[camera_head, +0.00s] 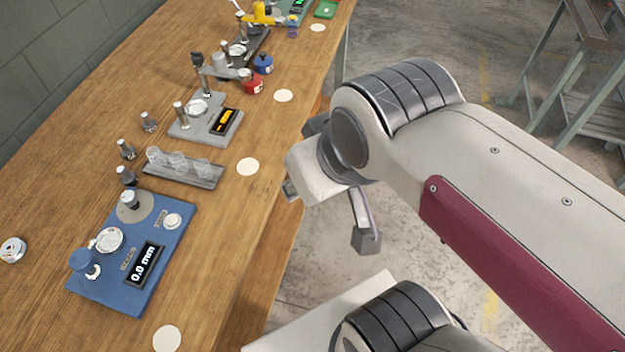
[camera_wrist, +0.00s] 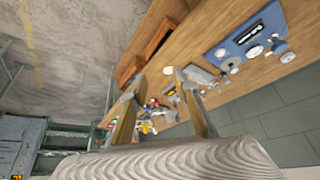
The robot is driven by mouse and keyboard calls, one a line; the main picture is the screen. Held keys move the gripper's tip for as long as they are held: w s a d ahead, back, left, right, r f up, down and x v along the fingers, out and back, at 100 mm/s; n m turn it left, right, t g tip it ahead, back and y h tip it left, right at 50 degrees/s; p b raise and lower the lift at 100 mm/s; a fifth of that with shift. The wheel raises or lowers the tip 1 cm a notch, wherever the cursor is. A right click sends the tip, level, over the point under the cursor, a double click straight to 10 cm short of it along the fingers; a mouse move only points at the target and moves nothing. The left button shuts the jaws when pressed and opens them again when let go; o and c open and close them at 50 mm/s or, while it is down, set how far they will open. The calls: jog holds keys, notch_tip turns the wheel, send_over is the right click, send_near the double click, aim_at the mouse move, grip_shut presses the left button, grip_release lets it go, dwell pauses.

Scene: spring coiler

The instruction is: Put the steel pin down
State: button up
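My gripper (camera_head: 330,214) hangs off the front edge of the bench, over the floor, partly hidden by my wrist. In the wrist view, my gripper (camera_wrist: 158,80) has its two fingers spread apart with nothing seen between them. Short steel pieces with dark ends stand on the bench: one far (camera_head: 148,121), one in the middle (camera_head: 126,150) and one near (camera_head: 127,176). A steel cylinder (camera_head: 129,199) stands on a round grey disc of the blue device (camera_head: 172,262), which reads 0.0 mm. I cannot tell which piece is the steel pin.
A grey rack (camera_head: 205,178) with clear cups stands beyond the blue device. Behind it is a grey device (camera_head: 205,128) with an orange display. Red (camera_head: 250,86) and blue (camera_head: 263,64) containers stand farther back. Pale discs (camera_head: 248,166) line the front of the wooden bench (camera_head: 215,300).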

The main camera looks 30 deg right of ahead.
jog(key=shift+s+d+f, duration=0.15)
jog(key=shift+s+f, duration=0.05)
jog(key=shift+s, duration=0.15)
jog(key=shift+o, duration=0.6)
jog(key=w+a+f+n+t+y, duration=0.1)
jog(key=w+a+f+t, duration=0.15)
jog(key=w, duration=0.85)
jog(key=w+a+f+n+t, duration=0.15)
jog(key=w+a, duration=0.25)
jog(key=w, duration=0.7)
jog(key=shift+w+a+f+n+t+y, duration=0.1)
jog(key=shift+w+a+f+n+y, duration=0.8)
jog(key=shift+a+f, duration=1.5)
jog(key=shift+w+a+f+n+t+y, duration=0.1)
jog(key=shift+w+a+f+n+y, duration=0.35)
jog(key=shift+w+a+f+y, duration=1.8)
jog(key=shift+w+a+f+n+t+h, duration=0.2)
jog(key=shift+w+a+f+n, duration=0.7)
jog(key=shift+a, duration=2.85)
jog(key=shift+s+f, duration=0.3)
